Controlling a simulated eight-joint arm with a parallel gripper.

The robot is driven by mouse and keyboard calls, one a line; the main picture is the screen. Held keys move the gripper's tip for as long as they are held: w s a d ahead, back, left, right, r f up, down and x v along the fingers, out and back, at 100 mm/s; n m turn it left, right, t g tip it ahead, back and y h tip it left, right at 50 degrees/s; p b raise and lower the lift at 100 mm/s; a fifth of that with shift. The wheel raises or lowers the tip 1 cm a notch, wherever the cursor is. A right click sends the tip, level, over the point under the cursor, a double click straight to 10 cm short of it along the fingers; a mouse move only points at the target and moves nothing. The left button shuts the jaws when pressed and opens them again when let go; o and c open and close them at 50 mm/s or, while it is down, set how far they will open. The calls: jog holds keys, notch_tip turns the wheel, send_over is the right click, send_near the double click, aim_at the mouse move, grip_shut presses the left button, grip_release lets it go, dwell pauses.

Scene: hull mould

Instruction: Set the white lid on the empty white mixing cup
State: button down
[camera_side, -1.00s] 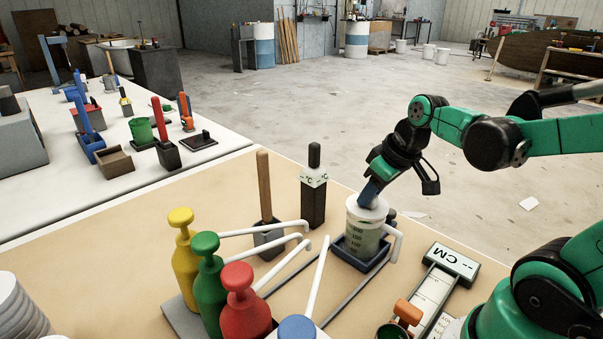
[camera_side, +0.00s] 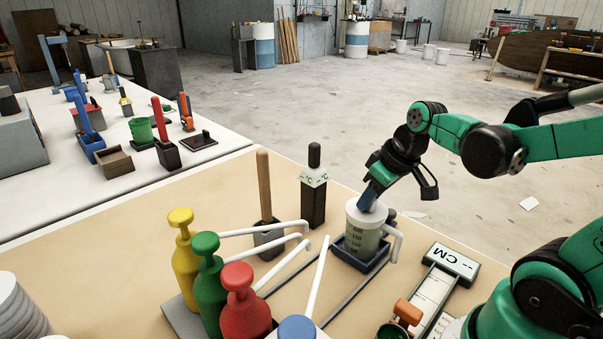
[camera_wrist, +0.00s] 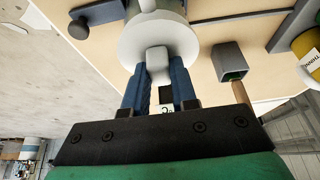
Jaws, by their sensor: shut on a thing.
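The white mixing cup (camera_side: 360,242), with dark scale marks, stands upright in a dark blue square tray (camera_side: 346,257). The white lid (camera_side: 355,209) is at the cup's mouth, roughly level; I cannot tell if it is fully seated on the rim. In the wrist view the lid (camera_wrist: 130,45) is a round white disc with a pale block-shaped knob (camera_wrist: 157,58). My gripper (camera_side: 369,199) comes down from the upper right, its blue fingers closed on that knob. The fingers (camera_wrist: 157,72) show on both sides of the knob in the wrist view. The cup's inside is hidden.
A black thermometer block (camera_side: 314,195) and a wooden-handled holder (camera_side: 266,215) stand behind left. Yellow (camera_side: 184,255), green (camera_side: 208,285) and red (camera_side: 243,305) pump bottles stand front left.

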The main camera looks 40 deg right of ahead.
jog(key=shift+c, duration=0.7)
grip_release()
jog(key=shift+r, duration=3.5)
jog(key=shift+f, duration=0.1)
jog(key=shift+f, duration=3.15)
